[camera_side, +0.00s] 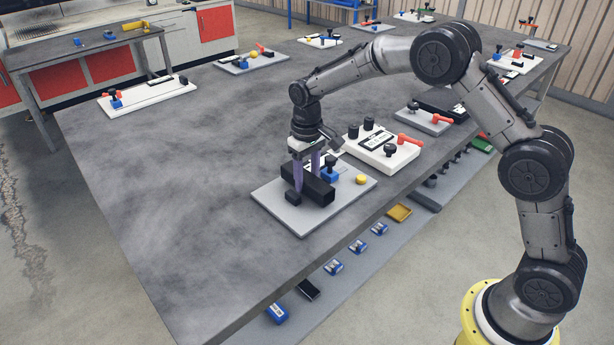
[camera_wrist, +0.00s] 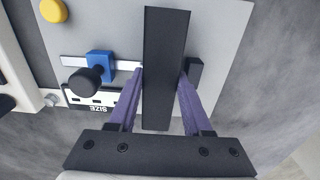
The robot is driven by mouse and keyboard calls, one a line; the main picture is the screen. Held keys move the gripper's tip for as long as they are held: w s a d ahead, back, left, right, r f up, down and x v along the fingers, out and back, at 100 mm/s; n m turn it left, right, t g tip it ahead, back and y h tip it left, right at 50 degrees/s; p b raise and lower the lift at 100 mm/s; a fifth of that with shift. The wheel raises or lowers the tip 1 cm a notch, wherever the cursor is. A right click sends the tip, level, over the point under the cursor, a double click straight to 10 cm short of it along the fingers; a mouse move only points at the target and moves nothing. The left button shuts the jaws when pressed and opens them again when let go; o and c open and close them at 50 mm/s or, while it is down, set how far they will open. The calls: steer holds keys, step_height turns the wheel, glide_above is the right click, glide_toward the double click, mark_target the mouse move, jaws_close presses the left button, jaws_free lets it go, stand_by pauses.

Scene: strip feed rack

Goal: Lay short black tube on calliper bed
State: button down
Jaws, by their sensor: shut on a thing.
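The short black tube (camera_side: 320,189), square-sided here, is between the purple fingers of my gripper (camera_side: 307,181), which is shut on it. In the wrist view the tube (camera_wrist: 165,40) runs lengthwise between the fingertips (camera_wrist: 162,72). The calliper bed is a light grey plate (camera_side: 283,214) on the bench, right below the tube. It carries a small black block (camera_wrist: 195,72) to one side of the tube and a blue slider (camera_wrist: 99,66) with a black knob on a white strip to the other. I cannot tell whether the tube touches the bed.
A yellow button (camera_side: 360,180) and a "SIZE" label (camera_wrist: 95,99) are on the bed. A white box (camera_side: 382,150) with black knobs and a red lever stands close behind it. Blue items and a yellow tray (camera_side: 399,212) lie below the bench's front edge. The bench left of the bed is clear.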

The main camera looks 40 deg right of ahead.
steer(key=shift+f, duration=0.55)
steer(key=shift+c, duration=1.8)
jaws_free()
steer(key=shift+o, duration=0.5)
steer(key=shift+a, duration=0.1)
step_height(320, 180, up, 14)
steer(key=shift+d, duration=0.2)
